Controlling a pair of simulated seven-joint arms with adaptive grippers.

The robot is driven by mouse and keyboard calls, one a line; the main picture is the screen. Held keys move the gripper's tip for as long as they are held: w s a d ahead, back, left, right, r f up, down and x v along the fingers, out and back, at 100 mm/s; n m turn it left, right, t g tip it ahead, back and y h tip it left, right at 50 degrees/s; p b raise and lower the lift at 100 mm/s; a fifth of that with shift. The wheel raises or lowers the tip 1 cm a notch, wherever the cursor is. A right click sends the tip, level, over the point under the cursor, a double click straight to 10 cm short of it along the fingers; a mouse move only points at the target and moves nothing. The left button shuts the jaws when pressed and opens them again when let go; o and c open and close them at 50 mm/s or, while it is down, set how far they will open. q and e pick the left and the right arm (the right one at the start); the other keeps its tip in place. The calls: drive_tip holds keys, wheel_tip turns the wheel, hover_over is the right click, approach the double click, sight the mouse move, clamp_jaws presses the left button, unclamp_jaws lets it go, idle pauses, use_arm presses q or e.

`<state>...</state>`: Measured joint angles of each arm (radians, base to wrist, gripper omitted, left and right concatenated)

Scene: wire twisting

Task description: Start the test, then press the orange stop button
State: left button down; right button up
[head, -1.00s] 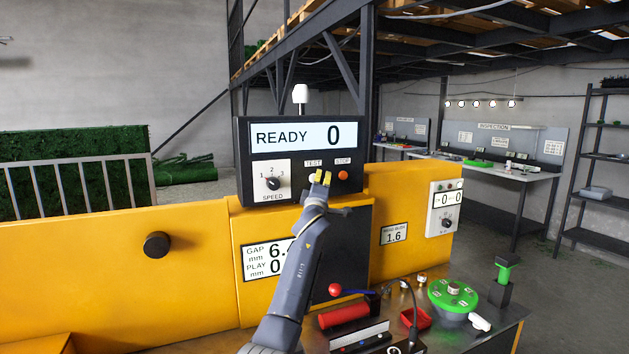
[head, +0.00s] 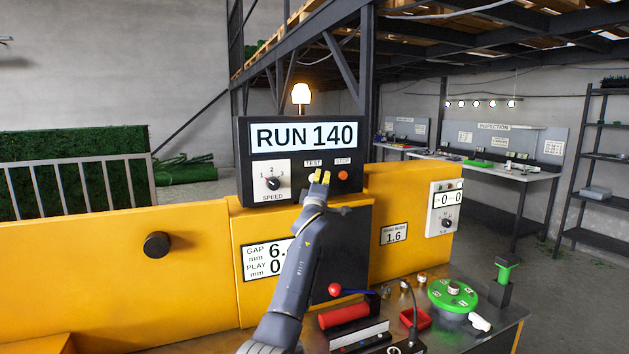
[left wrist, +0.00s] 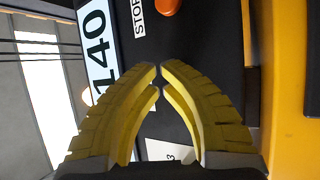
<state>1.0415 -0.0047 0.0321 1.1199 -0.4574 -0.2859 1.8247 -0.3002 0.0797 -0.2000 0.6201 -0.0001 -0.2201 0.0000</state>
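The black control box (head: 352,192) has a display (head: 303,135) reading RUN 140. The orange stop button (head: 343,175) is under the STOP label, right of my left gripper; part of it shows at the top edge of the left wrist view (left wrist: 168,5). My left gripper (head: 323,175) is in front of the box at the pale test button (head: 312,178), which it partly hides. Whether it touches that button I cannot tell. Its yellow fingertips (left wrist: 160,72) meet almost tip to tip with nothing between them. My right gripper is out of view.
The lamp (head: 302,95) on the box is lit. A speed knob (head: 273,184) is left of the buttons. Below right, the bench holds a red cylinder (head: 343,316), a red tray (head: 416,318) and a green round fixture (head: 453,295).

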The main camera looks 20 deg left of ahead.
sight(347, 176)
use_arm(q)
drive_tip(key=shift+s+d, duration=0.5)
drive_tip(key=shift+s, duration=0.15)
drive_tip(key=shift+w+d, duration=0.95)
drive_tip(key=shift+d, duration=0.25)
drive_tip(key=shift+w+d, duration=0.2)
drive_tip(key=shift+w, duration=0.1)
drive_tip(key=w+d, duration=0.3)
drive_tip(key=shift+w+d, duration=0.1)
drive_tip(key=shift+d, duration=0.3)
drive_tip(key=shift+w+d, duration=0.15)
drive_tip(key=shift+w, duration=0.25)
drive_tip(key=shift+w+d, duration=0.35)
drive_tip(key=shift+d, duration=0.4)
